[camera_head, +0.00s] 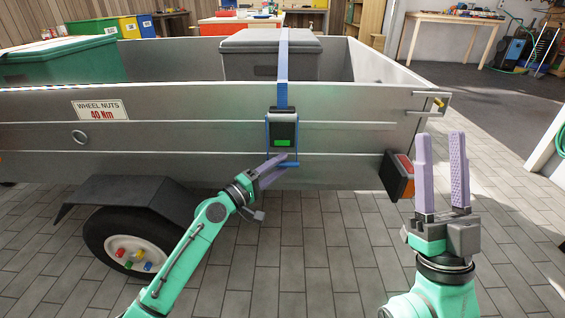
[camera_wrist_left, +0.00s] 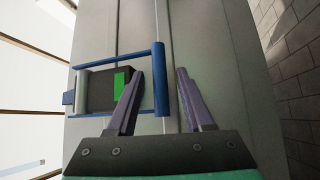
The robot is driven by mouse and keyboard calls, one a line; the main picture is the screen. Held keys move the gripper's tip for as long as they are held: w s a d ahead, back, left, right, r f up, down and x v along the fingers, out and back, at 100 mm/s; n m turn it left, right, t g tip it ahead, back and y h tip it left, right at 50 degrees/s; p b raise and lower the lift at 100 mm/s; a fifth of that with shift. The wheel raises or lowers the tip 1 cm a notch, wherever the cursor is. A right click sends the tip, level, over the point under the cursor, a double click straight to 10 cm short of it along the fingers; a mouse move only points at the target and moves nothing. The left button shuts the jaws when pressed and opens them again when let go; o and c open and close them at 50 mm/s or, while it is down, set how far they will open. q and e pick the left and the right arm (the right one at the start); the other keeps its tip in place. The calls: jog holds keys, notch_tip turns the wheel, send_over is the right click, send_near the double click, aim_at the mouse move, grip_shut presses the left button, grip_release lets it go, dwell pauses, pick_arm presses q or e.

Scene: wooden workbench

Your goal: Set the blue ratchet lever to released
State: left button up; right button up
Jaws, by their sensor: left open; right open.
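The blue ratchet lever (camera_head: 267,140) is a U-shaped frame around a dark ratchet body with a green patch (camera_head: 285,143), on the trailer's side wall. A blue strap (camera_head: 282,85) runs up from it. My left gripper (camera_head: 287,162) is open at the lever's lower crossbar. In the left wrist view the lever's crossbar (camera_wrist_left: 159,60) shows between the two spread fingers (camera_wrist_left: 160,72), apart from both in the picture; contact is not clear. One finger overlaps the ratchet body (camera_wrist_left: 98,90). My right gripper (camera_head: 443,170) is open, empty and upright at the right.
The grey trailer wall (camera_head: 190,100) stands behind the lever. A wheel (camera_head: 130,245) and fender are at lower left; a tail light (camera_head: 398,175) juts out near my right gripper. A strapped grey box (camera_head: 240,55) and a green crate (camera_head: 60,62) sit in the trailer.

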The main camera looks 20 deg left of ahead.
pick_arm(q)
jog(key=shift+x, duration=0.75)
grip_shut()
dwell(0.9)
